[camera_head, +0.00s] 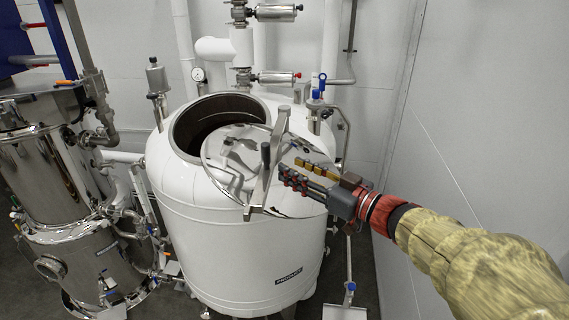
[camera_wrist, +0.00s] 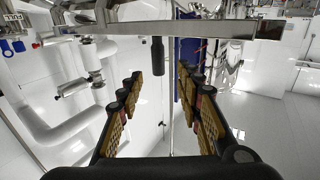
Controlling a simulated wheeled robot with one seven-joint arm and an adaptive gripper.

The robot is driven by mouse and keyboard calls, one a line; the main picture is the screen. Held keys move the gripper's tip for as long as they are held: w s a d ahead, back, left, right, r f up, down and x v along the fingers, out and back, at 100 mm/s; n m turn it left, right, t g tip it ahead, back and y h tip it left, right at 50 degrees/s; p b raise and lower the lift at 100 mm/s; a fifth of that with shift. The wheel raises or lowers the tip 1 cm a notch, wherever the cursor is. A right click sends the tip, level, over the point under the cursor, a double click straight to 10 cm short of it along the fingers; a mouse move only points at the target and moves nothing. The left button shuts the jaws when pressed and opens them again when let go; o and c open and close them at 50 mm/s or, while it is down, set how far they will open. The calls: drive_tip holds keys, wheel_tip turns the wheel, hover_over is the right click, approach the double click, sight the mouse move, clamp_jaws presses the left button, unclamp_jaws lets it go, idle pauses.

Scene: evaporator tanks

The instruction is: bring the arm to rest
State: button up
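My gripper (camera_head: 291,169) is over the polished round lid (camera_head: 228,152) of the white product tank, at the right end of the visible disc. In the wrist view my gripper (camera_wrist: 162,88) is open, its two padded fingers apart with nothing clamped between them. A steel bar handle (camera_head: 280,127) with a dark grip (camera_head: 265,158) stands on the lid, just left of my fingertips. The wrist view shows a dark grip (camera_wrist: 158,55) beyond the fingers, below a steel bar (camera_wrist: 150,30). My arm reaches in from the lower right.
The white tank (camera_head: 235,245) has its round opening (camera_head: 205,118) partly uncovered, the lid lying across its near right side. Valves and pipes (camera_head: 318,92) rise at the tank's back right. A steel tank (camera_head: 60,180) stands left. A bare wall (camera_head: 490,110) borders the right side.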

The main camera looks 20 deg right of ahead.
drive_tip(key=shift+s+d, duration=0.15)
drive_tip(key=shift+s, duration=0.25)
drive_tip(key=d+f+m+g+h, duration=0.1)
drive_tip(key=d+f+m+h, duration=0.1)
drive_tip(key=d+f+h, duration=0.3)
drive_tip(key=d+f+m+h, duration=0.1)
drive_tip(key=d+h, duration=0.2)
drive_tip(key=d, duration=0.4)
drive_tip(key=d+f+m+g+h, duration=0.1)
drive_tip(key=d+f+m+h, duration=0.1)
drive_tip(key=d+f+h, duration=0.3)
drive_tip(key=s+d+f+m+g+h+b, duration=0.1)
drive_tip(key=s+d+f+m+g+b, duration=0.15)
drive_tip(key=s+f+b, duration=0.2)
drive_tip(key=s+a+f+g+y+b, duration=0.1)
drive_tip(key=s+a+f+g+b, duration=0.25)
drive_tip(key=s+f, duration=0.3)
drive_tip(key=s+a+f+g+b, duration=0.2)
drive_tip(key=s+a+f+b, duration=0.1)
drive_tip(key=s+f+b, duration=0.3)
drive_tip(key=s+a+f+n+y+b, duration=0.1)
drive_tip(key=s+a+f+y+b, duration=0.1)
drive_tip(key=a+f+b, duration=0.6)
drive_tip(key=s+a+f+n+y+b, duration=0.1)
drive_tip(key=s+a+f+y+b, duration=0.1)
drive_tip(key=a+f+b, duration=0.6)
drive_tip(key=shift+s+a+f+y+b, duration=0.4)
drive_tip(key=shift+s+a+b, duration=0.15)
drive_tip(key=shift+a, duration=0.7)
